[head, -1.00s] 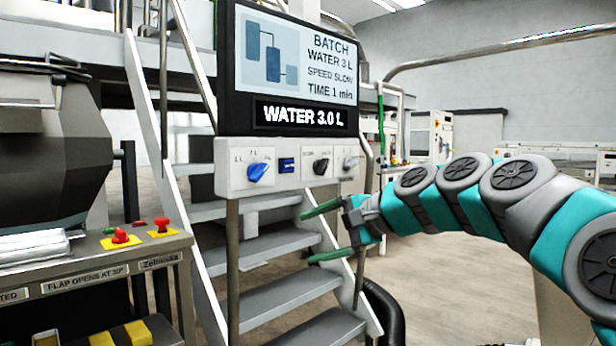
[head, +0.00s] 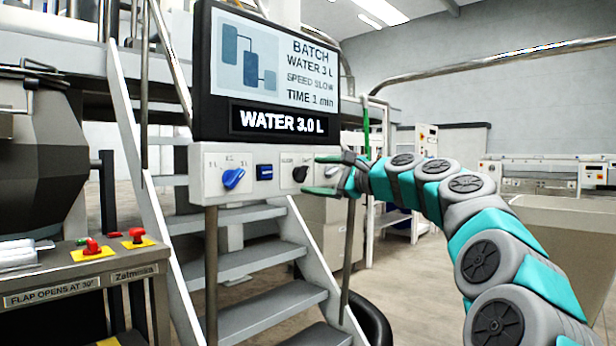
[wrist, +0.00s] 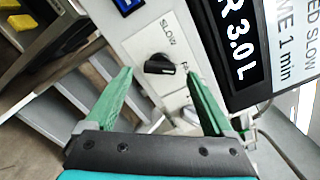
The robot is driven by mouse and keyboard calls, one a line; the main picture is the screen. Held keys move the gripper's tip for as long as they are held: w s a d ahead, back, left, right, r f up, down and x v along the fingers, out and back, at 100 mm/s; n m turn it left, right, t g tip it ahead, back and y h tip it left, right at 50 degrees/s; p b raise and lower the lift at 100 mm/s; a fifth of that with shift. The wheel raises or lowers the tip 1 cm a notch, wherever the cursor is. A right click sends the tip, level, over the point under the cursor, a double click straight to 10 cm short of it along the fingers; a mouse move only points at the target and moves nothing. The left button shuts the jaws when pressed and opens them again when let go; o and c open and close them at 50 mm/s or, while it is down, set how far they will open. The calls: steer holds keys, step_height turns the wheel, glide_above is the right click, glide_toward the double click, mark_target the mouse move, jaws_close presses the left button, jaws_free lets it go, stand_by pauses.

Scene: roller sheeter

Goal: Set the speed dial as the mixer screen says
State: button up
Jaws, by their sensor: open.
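The mixer screen (head: 275,62) reads BATCH, WATER 3 L, SPEED SLOW, TIME 1 min. The black speed dial (head: 300,174) is on the white control panel (head: 208,190) below it. In the wrist view the black dial (wrist: 158,66) has a SLOW label on one side and a label starting with F on another. Its bar seems to lie toward the F label, but the exact pointing is unclear. My gripper (head: 322,175) is open and empty in front of the panel, its green fingers either side of the dial in the wrist view (wrist: 160,76), apparently not touching it.
A blue dial (head: 233,178) and a small blue display or button (head: 264,172) sit left of the black dial. A grey dial (head: 332,171) on the right is partly hidden by my fingers. Metal stairs (head: 255,265) stand behind, and red buttons (head: 92,246) at the left.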

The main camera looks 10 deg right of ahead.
mark_target(306, 175)
steer(key=shift+x, duration=1.55)
steer(key=shift+c, duration=0.2)
steer(key=c, duration=1.3)
